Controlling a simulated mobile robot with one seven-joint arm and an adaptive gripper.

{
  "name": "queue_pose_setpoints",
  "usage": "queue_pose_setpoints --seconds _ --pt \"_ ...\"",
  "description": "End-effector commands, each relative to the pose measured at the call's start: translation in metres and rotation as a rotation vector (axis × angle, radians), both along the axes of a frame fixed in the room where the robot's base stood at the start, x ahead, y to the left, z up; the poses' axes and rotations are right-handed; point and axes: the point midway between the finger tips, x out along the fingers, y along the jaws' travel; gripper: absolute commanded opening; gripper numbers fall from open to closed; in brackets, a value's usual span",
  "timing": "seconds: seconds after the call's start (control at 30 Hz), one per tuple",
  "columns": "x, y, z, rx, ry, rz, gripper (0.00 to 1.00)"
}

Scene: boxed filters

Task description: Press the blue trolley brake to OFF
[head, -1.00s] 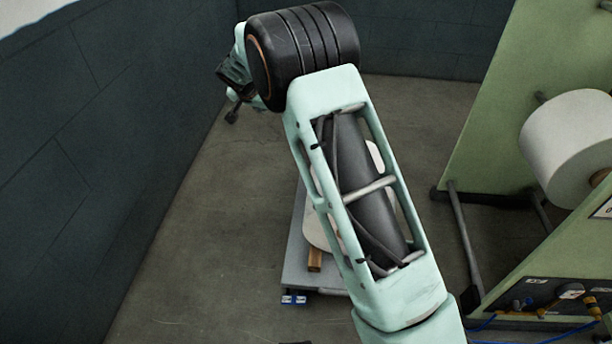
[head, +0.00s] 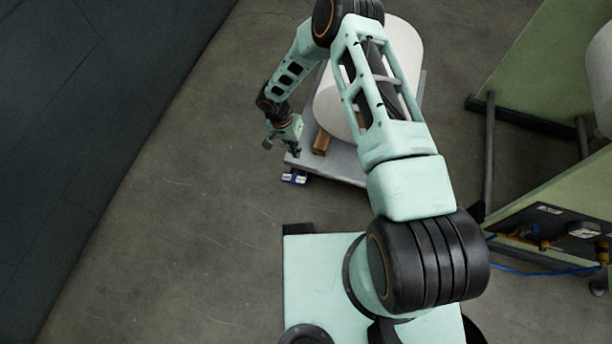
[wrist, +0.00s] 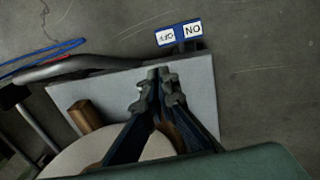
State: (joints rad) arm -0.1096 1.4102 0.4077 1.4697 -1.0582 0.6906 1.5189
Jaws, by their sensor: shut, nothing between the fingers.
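The trolley brake (head: 294,179) is a small blue pedal with two white labels, at the near left corner of the trolley. It also shows at the top of the wrist view (wrist: 180,33), where its labels read OFF and ON upside down. The grey trolley (head: 345,166) carries a large white roll (head: 405,45) on wooden blocks (head: 321,143). My gripper (head: 296,153) is shut and empty, over the trolley's corner close to the brake. In the wrist view the fingertips (wrist: 158,80) lie over the trolley plate, apart from the brake. Their height above it is hard to tell.
A green machine (head: 545,232) with tube legs and a blue hose (head: 540,270) stands at the right. A dark wall (head: 90,110) runs along the left. The grey floor (head: 190,220) between wall and trolley is clear.

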Motion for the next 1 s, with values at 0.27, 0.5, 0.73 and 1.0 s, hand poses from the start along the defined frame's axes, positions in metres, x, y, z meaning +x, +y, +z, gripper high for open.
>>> queue_pose_setpoints --seconds 0.27,0.5,0.73,1.0 --pt "-0.009 0.0 -0.008 0.002 0.016 -0.001 0.0" --pt "-0.009 0.0 -0.011 0.002 0.016 -0.002 0.0" --pt "-0.013 -0.006 -0.043 0.002 0.02 -0.005 0.0" --pt "-0.017 -0.017 -0.101 0.004 0.019 -0.006 0.0"
